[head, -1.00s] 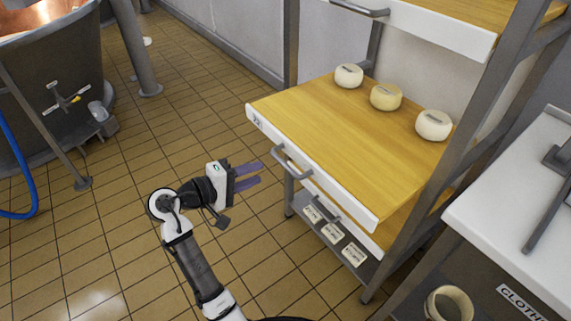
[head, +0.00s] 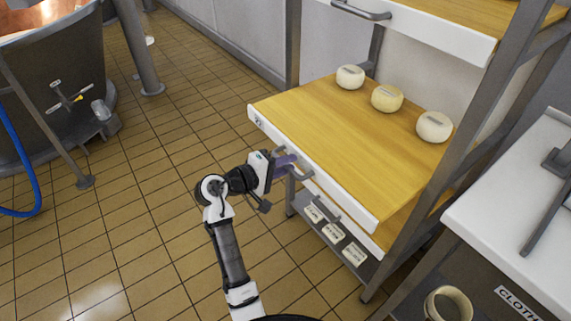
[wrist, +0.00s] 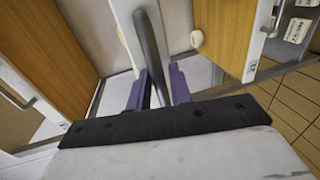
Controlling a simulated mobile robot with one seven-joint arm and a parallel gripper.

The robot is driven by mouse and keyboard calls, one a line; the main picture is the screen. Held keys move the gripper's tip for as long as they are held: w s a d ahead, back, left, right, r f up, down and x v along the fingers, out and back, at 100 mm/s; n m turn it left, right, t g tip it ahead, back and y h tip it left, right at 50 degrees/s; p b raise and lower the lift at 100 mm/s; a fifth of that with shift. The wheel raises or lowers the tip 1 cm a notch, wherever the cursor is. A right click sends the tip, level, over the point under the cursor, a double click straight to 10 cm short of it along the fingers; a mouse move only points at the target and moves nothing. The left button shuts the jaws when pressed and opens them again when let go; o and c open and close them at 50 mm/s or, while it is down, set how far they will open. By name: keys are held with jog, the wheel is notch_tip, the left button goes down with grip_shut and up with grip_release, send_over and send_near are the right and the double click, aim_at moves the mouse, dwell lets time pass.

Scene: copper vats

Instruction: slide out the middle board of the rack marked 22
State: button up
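The rack's middle board (head: 350,130) is a wooden shelf with a white front edge and a small tag (head: 258,122) at its left end, too small to read surely. Three pale cheese wheels (head: 387,98) rest along its back. A grey bar handle (head: 302,176) is on its front. My gripper (head: 288,161) is at this handle, level with the white front. In the wrist view, the purple fingers (wrist: 158,88) stand apart, one on each side of the grey handle bar (wrist: 149,45). A gap shows between them, so they are open around it.
An upper board (head: 440,25) and a lower board (head: 399,221) sit in the same rack. A bottom shelf (head: 311,221) holds several labelled cards. A white-topped counter (head: 515,210) stands at right, a copper vat (head: 55,60) at left. The tiled floor (head: 130,210) is clear.

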grip_shut()
jog(key=shift+f+p+v, duration=0.25)
jog(key=shift+p+v, duration=0.05)
jog(key=shift+v, duration=0.85)
jog(key=shift+f+p+v, duration=0.2)
jog(key=shift+p+v, duration=0.1)
jog(key=shift+v, duration=0.85)
jog(key=shift+o, duration=1.4)
grip_release()
jog(key=shift+a, duration=0.15)
jog(key=b+v, duration=0.1)
jog(key=v, duration=1.2)
jog(key=shift+s+a, duration=0.25)
